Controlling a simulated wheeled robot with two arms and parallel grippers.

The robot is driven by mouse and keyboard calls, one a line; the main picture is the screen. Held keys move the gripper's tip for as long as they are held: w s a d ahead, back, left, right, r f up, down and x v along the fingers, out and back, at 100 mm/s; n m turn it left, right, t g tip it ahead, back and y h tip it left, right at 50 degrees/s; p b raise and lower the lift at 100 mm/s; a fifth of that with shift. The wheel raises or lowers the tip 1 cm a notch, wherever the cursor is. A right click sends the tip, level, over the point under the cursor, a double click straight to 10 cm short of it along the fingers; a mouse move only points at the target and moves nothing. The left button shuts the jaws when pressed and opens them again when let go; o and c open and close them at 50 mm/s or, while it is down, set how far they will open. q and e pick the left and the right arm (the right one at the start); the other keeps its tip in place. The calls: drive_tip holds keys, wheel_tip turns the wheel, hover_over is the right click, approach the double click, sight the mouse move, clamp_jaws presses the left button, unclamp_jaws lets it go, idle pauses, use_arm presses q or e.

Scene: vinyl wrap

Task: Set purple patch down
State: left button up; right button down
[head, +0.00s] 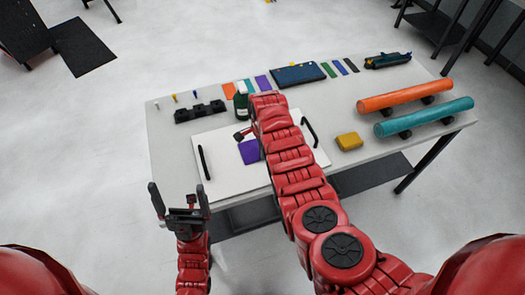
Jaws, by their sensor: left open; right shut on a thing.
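The purple patch (249,152) is over the white panel (225,175), left of my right forearm, which hides its right side. I cannot tell whether it touches the panel. My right gripper (243,133) is mostly hidden by its own arm; a small red and black part shows at the patch's upper edge. It is shut, apparently on this patch. My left gripper (180,203) is open and empty, fingers up, in front of the table's near left edge.
Black handles (204,163) stand on the panel's sides. A dark bottle (241,104), a yellow block (349,141), an orange roll (404,95) and a teal roll (425,117) are on the table (165,150). Flat colored patches, including another purple one (262,82), lie along the back.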

drive_tip(key=shift+f, duration=0.2)
drive_tip(key=c, duration=1)
unclamp_jaws()
drive_tip(key=shift+c, duration=0.2)
